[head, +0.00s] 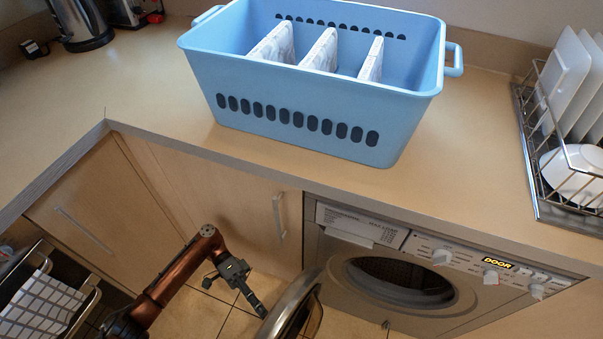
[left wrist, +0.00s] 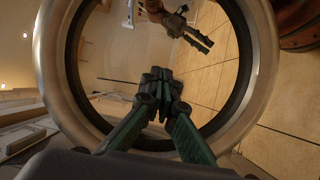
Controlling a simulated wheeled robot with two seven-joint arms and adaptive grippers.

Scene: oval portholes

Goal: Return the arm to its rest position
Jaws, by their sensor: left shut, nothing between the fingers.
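My left arm comes in from the lower left in the head view. Its gripper (head: 258,308) points down beside the rim of the open washing machine door (head: 283,312), low in front of the cabinets. In the left wrist view the gripper's fingers (left wrist: 163,98) are shut and empty, in front of the round door ring (left wrist: 262,70). I cannot tell whether they touch the door. Another gripper shape shows inside the ring; it looks like a reflection in the glass. My right gripper is not in the head view.
The washing machine (head: 420,275) has its drum opening uncovered. A blue basket (head: 300,105) with several white folded cloths stands on the counter (head: 120,85). A dish rack (head: 545,180) is at right. A checked cloth (head: 40,305) hangs at lower left. Floor tiles (head: 205,310) are clear.

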